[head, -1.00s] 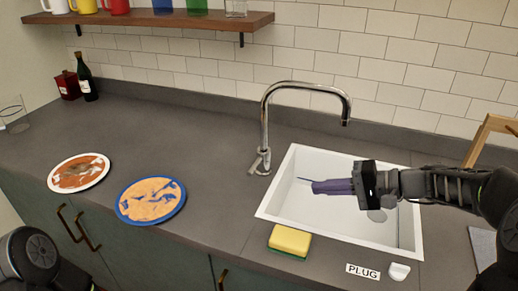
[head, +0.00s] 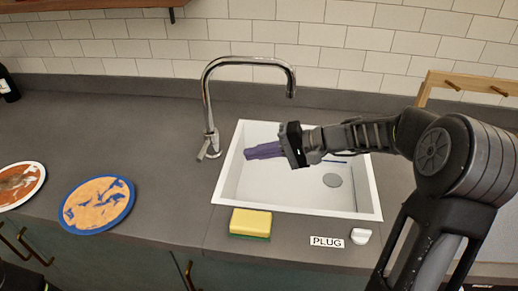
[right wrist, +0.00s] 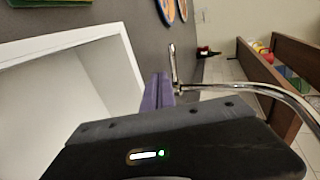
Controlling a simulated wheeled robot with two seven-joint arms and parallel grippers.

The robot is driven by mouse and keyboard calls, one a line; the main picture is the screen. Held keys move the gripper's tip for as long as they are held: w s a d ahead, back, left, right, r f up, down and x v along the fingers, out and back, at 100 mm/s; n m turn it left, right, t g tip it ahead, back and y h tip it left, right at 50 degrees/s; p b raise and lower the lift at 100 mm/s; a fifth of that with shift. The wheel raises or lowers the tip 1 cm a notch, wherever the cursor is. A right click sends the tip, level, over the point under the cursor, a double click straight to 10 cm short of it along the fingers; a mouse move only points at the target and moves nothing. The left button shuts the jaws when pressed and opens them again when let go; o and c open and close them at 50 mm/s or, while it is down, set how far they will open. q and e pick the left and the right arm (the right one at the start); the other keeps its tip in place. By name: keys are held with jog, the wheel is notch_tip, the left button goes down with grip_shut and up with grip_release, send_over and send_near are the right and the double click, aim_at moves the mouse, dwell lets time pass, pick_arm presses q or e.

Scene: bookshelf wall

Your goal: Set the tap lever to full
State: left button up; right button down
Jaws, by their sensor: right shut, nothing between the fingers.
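The chrome tap (head: 207,95) stands on the counter left of the sink, its spout arching over the basin. Its short lever (head: 203,151) is low on the tap's body and points down and toward the front left. My right gripper (head: 249,153) is shut and empty, its purple fingers pointing left over the sink, right of the lever and apart from it. In the right wrist view the purple fingers (right wrist: 158,90) show just below the lever (right wrist: 173,65); their depth gap is hard to judge.
The white sink (head: 228,180) has a drain at its right. A yellow sponge (head: 250,222), a PLUG label (head: 327,241) and a white plug (head: 361,236) lie along its front. A wooden rack (head: 425,93) stands at the right.

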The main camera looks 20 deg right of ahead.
aim_at(206, 147)
jog(key=x, duration=0.3)
jog(key=r+p+x, duration=0.1)
jog(key=x, duration=0.2)
jog(key=p+x, duration=0.1)
jog(key=x, duration=0.2)
jog(key=shift+w+a+r, duration=0.15)
jog(key=shift+a+r, duration=0.15)
jog(key=shift+w+a+p, duration=0.3)
jog(key=shift+a+p, duration=0.05)
jog(key=shift+a, duration=0.1)
